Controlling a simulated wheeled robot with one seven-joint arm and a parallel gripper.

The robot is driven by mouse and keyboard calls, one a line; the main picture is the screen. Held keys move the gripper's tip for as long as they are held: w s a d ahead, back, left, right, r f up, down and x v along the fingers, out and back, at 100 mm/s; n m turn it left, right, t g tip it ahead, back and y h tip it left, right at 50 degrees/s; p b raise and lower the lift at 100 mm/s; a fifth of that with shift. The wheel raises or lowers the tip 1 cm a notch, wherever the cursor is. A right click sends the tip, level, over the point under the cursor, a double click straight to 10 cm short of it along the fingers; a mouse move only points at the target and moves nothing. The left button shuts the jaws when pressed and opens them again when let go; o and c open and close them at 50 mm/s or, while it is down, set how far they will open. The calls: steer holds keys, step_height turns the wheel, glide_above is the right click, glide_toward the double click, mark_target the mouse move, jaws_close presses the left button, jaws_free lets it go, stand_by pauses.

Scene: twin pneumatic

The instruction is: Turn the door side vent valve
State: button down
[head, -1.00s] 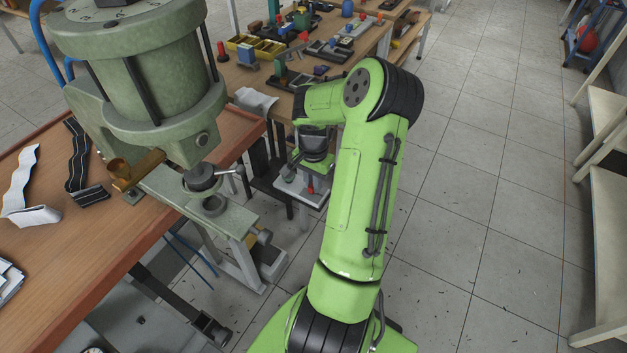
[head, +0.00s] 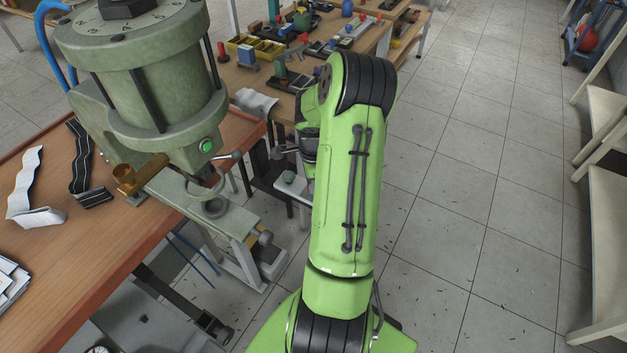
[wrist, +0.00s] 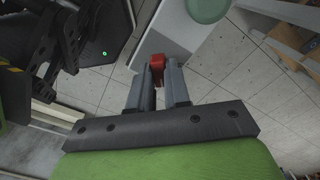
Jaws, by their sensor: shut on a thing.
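In the wrist view my gripper (wrist: 159,78) is shut on a small red handle (wrist: 158,62), which sticks out beyond the fingertips. I take it for the door side vent valve; its body and its turn angle are mostly hidden by the fingers. The handle sits by the edge of a pale plate (wrist: 172,32) with a round green knob (wrist: 207,8). In the head view the plate (head: 297,190) and green knob (head: 288,176) show just left of my arm, which hides the red handle and my gripper.
A green press (head: 150,85) with a lit green lamp (head: 206,146) stands left on a wooden bench (head: 80,255). A further bench (head: 240,80) holds fixtures and parts. A dark structure (wrist: 60,45) is close left of my gripper.

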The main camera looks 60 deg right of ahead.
steer(key=m, duration=0.4)
steer(key=shift+m, duration=0.3)
steer(key=shift+m+p, duration=0.3)
steer(key=shift+m, duration=1.7)
steer(key=c, duration=1.1)
jaws_free()
step_height(320, 180, up, 16)
steer(key=p, duration=0.4)
steer(key=shift+f, duration=0.1)
